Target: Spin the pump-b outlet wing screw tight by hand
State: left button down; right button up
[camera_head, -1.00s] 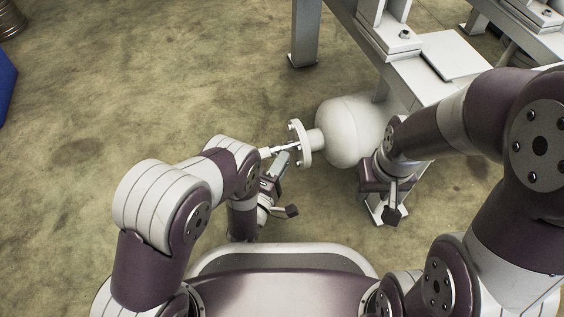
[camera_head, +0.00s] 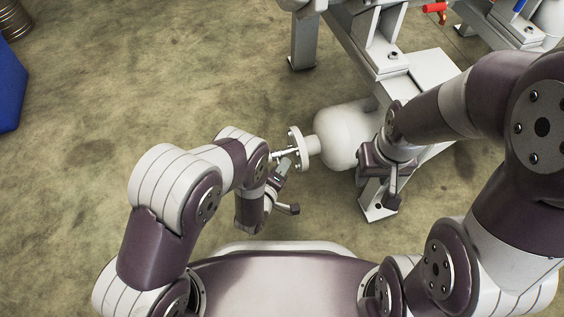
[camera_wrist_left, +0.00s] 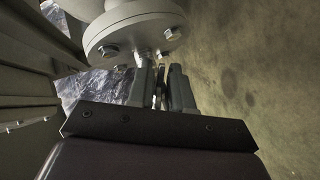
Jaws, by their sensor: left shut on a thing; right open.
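A pale round flange (camera_head: 296,149) with bolts sits on the end of a white rounded vessel (camera_head: 342,138) under the bench. A thin metal screw (camera_head: 284,154) stands out from the flange's left face. My left gripper (camera_head: 283,169) is at this screw, with its fingers shut. In the left wrist view, the fingers (camera_wrist_left: 162,82) close around a small metal piece just below the flange (camera_wrist_left: 130,30), and its wings are mostly hidden. My right gripper (camera_head: 372,165) is beside the vessel's right end.
The grey metal bench (camera_head: 385,75) with its leg (camera_head: 303,45) stands above and behind the vessel. A red handle (camera_head: 434,8) shows at the top right. A blue box (camera_head: 10,85) is at the far left.

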jog(key=shift+r, duration=0.45)
pick_arm(q)
jog(key=c, duration=1)
grip_release()
jog(key=shift+c, duration=0.2)
jog(key=shift+p, duration=0.35)
